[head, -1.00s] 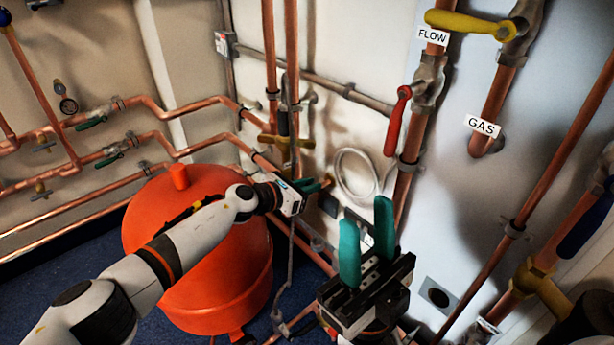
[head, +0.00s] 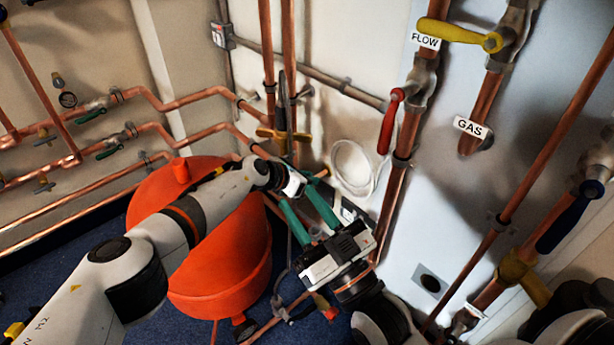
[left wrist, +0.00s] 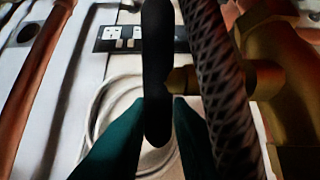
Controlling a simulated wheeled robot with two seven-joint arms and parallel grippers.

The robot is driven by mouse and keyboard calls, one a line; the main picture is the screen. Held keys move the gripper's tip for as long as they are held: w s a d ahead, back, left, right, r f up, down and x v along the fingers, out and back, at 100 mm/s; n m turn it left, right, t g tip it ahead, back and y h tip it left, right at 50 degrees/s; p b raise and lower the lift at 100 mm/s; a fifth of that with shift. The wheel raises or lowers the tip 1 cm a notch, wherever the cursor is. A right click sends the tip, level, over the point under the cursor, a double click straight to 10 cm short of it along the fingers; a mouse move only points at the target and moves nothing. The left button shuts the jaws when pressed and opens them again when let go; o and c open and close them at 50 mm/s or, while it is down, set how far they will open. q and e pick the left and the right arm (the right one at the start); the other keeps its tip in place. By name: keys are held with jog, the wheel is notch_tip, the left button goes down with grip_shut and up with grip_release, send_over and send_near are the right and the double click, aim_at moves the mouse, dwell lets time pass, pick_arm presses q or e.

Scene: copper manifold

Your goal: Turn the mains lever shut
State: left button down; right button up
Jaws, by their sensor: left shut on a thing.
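In the left wrist view, a dark lever (left wrist: 157,75) stands between the two green fingers of my left gripper (left wrist: 158,105), which is shut on it. A brass valve body (left wrist: 275,90) is beside it, with a braided hose (left wrist: 215,80) passing in front. In the head view my left gripper (head: 318,175) is beside the orange vessel, and its grip is mostly hidden. A brass valve (head: 285,135) with a dark upright lever (head: 282,95) shows above it; I cannot tell if this is the gripped lever. My right gripper (head: 298,196) is open and empty, its fingers close to my left gripper.
The orange vessel (head: 225,260) stands under my left arm. A red lever (head: 389,120) and a yellow lever (head: 455,32) are on the right-hand pipes by the FLOW and GAS labels. A white coil (head: 352,165) hangs on the wall. A blue lever (head: 560,225) is at right.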

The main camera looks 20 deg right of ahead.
pick_arm(q)
jog(key=shift+f, duration=0.1)
dwell(0.4)
jog(key=c, duration=1.3)
grip_release()
